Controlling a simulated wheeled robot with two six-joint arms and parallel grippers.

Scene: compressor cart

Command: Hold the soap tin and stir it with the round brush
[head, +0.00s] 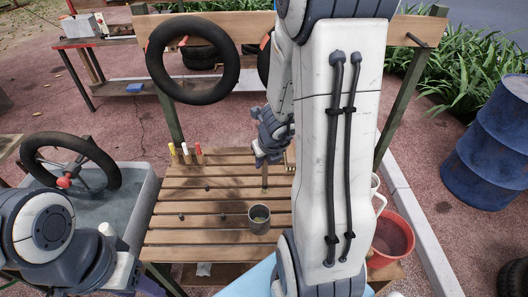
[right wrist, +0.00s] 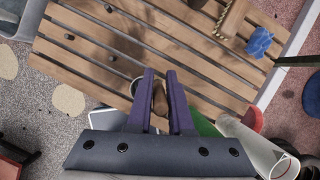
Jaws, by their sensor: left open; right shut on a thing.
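The soap tin (head: 259,219), a small grey open-topped can, stands upright on the slatted wooden table near its front. In the right wrist view its rim (right wrist: 135,86) is mostly hidden behind a finger. My right gripper (head: 262,161) is above the table behind the tin, shut on the round brush. The brush's wooden handle (head: 265,179) hangs below the fingers in the head view and its brown part (right wrist: 160,97) shows between the purple fingers in the wrist view. My left gripper (head: 146,285) is low at the bottom left, partly cut off, open and apart from the tin.
Slatted table (head: 180,238) has small dark bits on it and clear room left of the tin. Several coloured markers (head: 186,153) stand at its back left. A red bucket (head: 393,237) is at the right. A blue cloth (right wrist: 260,42) and a wooden brush (right wrist: 229,18) lie near the table edge.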

